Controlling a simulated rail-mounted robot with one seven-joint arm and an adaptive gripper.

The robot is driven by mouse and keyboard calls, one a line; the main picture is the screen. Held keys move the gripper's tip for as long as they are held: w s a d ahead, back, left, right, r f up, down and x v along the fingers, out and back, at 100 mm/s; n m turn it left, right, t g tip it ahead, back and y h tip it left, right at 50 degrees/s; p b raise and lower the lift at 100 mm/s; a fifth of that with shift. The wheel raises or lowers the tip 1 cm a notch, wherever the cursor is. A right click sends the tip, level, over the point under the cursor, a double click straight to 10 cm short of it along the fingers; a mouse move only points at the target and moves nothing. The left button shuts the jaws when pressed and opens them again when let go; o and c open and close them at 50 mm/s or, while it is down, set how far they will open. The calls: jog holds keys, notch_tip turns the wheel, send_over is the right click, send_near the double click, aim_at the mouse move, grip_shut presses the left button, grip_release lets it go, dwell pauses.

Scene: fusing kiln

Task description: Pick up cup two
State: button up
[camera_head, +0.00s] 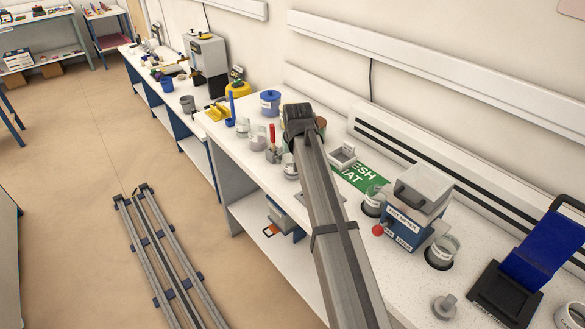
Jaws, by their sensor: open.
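I cannot tell which vessel is cup two, as the labels are too small to read. Several labelled cups or jars stand on the white bench (262,185). One pale jar (290,166) is just left of my arm. Another clear jar (373,203) is right of my arm, beside the green mat (366,180). A grey jar (441,253) sits in a dark round ring farther right. Part of a white cup (570,316) shows at the lower right edge. My arm crosses the bench and hides part of it; my gripper does not show.
A blue box-shaped device with a grey lid (424,191) and a blue-and-black stand (535,255) occupy the bench's right side. A blue tub (270,103) and small tools stand at the back left. Rails (160,250) lie on the open floor.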

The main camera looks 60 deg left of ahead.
jog(key=p+x, duration=0.2)
jog(key=x, duration=0.3)
jog(key=c, duration=1.3)
